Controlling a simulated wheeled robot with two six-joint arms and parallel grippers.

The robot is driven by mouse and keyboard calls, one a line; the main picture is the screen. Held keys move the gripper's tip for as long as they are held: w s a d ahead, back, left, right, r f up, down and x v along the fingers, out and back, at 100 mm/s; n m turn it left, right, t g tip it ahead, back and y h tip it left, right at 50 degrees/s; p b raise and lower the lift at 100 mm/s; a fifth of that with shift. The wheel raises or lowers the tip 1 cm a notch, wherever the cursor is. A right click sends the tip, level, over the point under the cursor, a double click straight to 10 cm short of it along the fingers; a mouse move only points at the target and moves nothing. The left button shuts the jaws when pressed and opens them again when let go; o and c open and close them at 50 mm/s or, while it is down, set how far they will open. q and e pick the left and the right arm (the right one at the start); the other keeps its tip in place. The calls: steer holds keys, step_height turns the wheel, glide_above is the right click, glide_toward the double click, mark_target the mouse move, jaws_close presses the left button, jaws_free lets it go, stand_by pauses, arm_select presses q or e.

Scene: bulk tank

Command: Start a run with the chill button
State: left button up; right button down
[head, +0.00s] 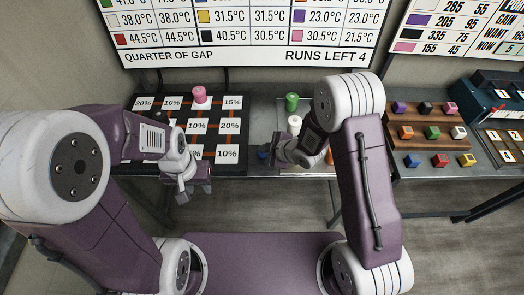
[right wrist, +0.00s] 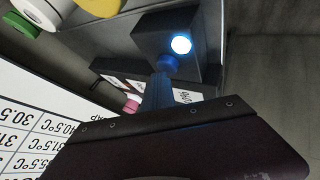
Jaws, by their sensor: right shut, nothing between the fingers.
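The chill button looks like the blue knob (right wrist: 168,63) on a dark box (right wrist: 160,38) in the right wrist view. A round lamp (right wrist: 180,44) beside it glows bluish white. My right gripper (right wrist: 164,78) is shut and empty, its tips right at the blue knob; I cannot tell whether they touch or press it. In the head view my right gripper (head: 274,152) is at the front of the bench, by a small blue spot (head: 262,155); its wrist hides much of the box. My left gripper (head: 194,192) is open and empty, in front of the bench.
A black board (head: 232,113) with percent labels carries a pink piece (head: 200,95). A grey tray (head: 272,105) holds green and white pieces. A wooden rack (head: 428,140) of coloured blocks stands at right. The wall board (head: 240,57) reads "RUNS LEFT 4".

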mark_target(264, 154)
steer(key=shift+r+p, duration=0.35)
steer(key=shift+r, duration=0.35)
step_height(264, 154, up, 5)
steer(key=p, duration=0.4)
steer(key=shift+r, duration=0.1)
